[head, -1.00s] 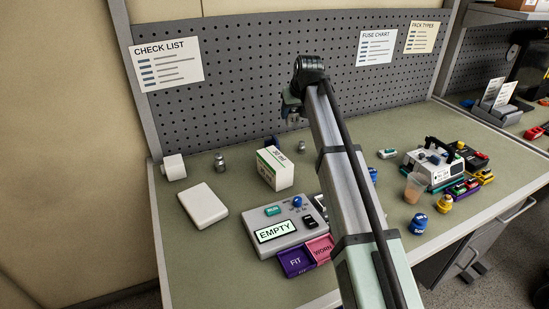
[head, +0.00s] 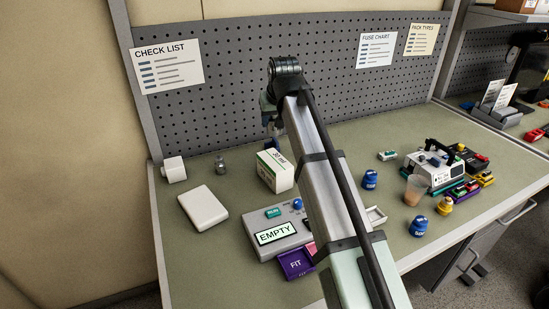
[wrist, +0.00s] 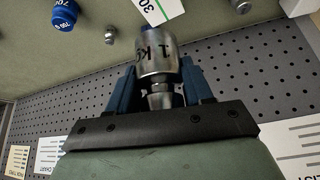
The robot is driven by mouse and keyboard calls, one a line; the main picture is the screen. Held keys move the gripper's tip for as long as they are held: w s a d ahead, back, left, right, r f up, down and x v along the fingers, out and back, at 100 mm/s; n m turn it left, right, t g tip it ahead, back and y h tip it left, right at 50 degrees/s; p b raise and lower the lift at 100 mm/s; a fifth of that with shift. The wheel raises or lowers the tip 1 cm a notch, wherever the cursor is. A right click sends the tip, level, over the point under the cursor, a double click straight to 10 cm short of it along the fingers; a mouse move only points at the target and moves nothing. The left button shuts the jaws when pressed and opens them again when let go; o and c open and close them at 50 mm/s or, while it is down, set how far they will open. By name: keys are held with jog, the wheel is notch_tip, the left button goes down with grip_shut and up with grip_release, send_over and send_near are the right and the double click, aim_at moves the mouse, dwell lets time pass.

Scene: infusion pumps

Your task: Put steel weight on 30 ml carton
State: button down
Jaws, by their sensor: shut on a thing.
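A steel weight (wrist: 156,55) marked 1 KG is held between the blue fingers of my gripper (wrist: 158,82), which is shut on it. In the head view my gripper (head: 271,124) is up in the air above and behind the 30 ml carton (head: 275,175). The white and green carton stands upright on the bench. In the wrist view the carton's edge (wrist: 160,10) shows at the top, just beyond the weight; there the weight appears apart from it, though the exact height gap cannot be told.
Another metal weight (head: 220,165) stands left of the carton. The grey device reading EMPTY (head: 277,234) sits in front of it, with a white pad (head: 203,207) at left. A pegboard (head: 235,90) rises behind. Blue bottles (head: 418,227) and a cup (head: 414,190) stand at right.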

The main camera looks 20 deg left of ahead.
jog(key=shift+f, duration=4.9)
jog(key=shift+f, duration=0.15)
jog(key=shift+c, duration=2.3)
grip_release()
jog(key=v, duration=1.2)
